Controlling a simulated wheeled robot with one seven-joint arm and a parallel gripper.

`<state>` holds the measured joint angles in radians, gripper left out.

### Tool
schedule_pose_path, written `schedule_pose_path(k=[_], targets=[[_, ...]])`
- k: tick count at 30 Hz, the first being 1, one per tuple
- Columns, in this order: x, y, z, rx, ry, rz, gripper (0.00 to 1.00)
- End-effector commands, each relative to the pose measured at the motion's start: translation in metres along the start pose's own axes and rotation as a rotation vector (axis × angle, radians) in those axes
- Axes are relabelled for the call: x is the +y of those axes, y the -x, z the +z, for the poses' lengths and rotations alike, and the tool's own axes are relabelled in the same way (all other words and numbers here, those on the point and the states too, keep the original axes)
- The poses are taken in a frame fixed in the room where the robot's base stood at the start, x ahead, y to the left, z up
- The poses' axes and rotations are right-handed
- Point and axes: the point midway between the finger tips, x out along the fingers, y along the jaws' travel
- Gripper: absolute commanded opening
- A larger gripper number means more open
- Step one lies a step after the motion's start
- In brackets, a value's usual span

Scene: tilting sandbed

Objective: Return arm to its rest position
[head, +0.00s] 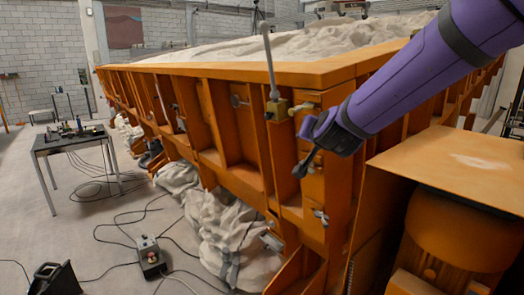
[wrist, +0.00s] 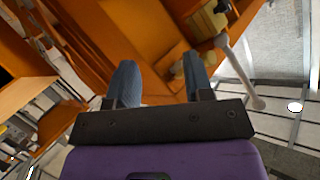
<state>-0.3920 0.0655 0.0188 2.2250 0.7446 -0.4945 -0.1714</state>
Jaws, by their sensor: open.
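My purple arm (head: 415,75) reaches in from the upper right in the head view. My gripper (head: 301,170) is at its lower end, in front of the corner of the orange sandbed frame (head: 215,70). In the wrist view my gripper (wrist: 158,78) shows two blue-grey fingers spread apart with nothing between them. Orange frame lies beyond the fingers. I cannot tell whether the gripper touches the frame.
Pale sand (head: 330,40) fills the bed. A lever (head: 268,65) stands at its rim. An orange housing (head: 460,165) is close at the right. A table (head: 75,140), cables and a control box (head: 149,257) stand on the left floor. White sacks (head: 235,240) lie under the frame.

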Motion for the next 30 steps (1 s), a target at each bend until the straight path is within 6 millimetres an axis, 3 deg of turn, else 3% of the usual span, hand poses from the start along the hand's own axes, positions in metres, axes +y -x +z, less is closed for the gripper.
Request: schedule_pose_path(k=[4, 11, 24, 30], targets=[[0.016, 0.044, -0.017, -0.103, 0.034, -0.057, 0.47], [0.048, 0.118, -0.02, -0.279, 0.121, -0.089, 0.47], [0.14, 0.273, 0.019, -0.621, 0.288, 0.065, 0.47], [0.172, 0.322, 0.038, -0.727, 0.322, 0.168, 0.47]])
